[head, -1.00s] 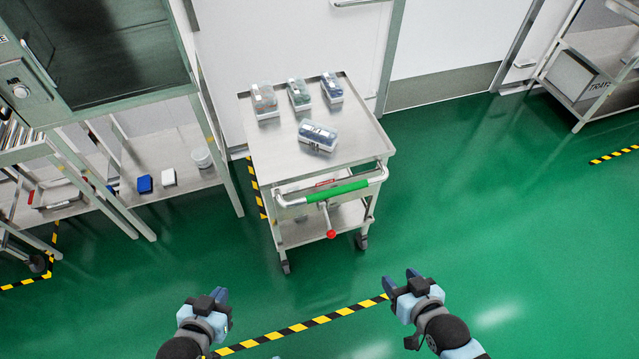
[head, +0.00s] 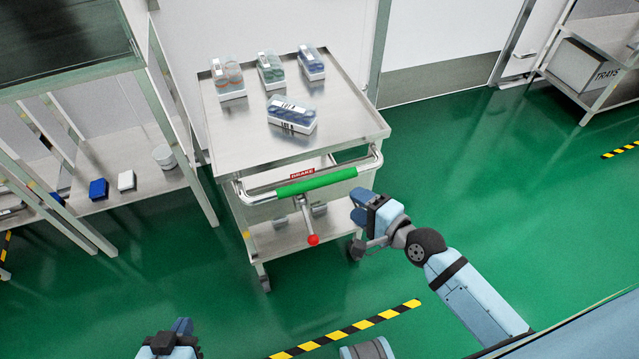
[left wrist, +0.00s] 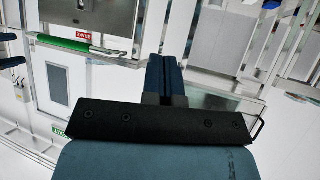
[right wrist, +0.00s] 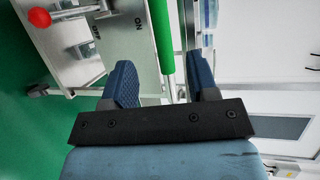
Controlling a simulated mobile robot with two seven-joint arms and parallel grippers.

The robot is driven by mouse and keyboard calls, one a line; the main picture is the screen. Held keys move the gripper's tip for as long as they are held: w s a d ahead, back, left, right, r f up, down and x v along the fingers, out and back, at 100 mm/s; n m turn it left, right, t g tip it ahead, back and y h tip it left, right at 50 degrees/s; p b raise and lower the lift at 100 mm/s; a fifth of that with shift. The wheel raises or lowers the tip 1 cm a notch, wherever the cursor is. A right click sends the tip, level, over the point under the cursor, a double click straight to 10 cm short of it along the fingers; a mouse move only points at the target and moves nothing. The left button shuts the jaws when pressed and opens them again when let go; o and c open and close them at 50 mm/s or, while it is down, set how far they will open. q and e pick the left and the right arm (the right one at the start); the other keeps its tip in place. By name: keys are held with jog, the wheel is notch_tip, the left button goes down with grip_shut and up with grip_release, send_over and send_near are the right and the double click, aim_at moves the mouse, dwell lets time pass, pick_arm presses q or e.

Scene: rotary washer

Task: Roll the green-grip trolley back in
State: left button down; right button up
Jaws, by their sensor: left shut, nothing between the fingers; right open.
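The steel trolley (head: 225,152) stands in front of the wall, with its green grip (head: 316,183) on the near handle bar. A lever with a red knob (head: 313,240) hangs below the grip, under a red BRAKE label (head: 302,174). My right gripper (head: 356,207) is open and empty, just right of the knob and below the handle's right end. In the right wrist view, the grip (right wrist: 163,40) shows beyond and between the open fingers (right wrist: 160,75). My left gripper (head: 182,327) is shut and empty, low at the front; its fingers (left wrist: 165,75) are together.
Several clear-lidded boxes (head: 291,115) stand on the trolley's top. A steel bench (head: 140,185) stands close on the left, and a shelf rack (head: 585,75) at the far right. Yellow-black tape (head: 350,330) crosses the green floor, which is open to the right.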

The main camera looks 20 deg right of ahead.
aim_at(326, 184)
jog(key=b+x, duration=0.1)
jog(key=x, duration=1.1)
jog(key=shift+f+b, duration=0.1)
jog(key=shift+b, duration=0.2)
grip_shut()
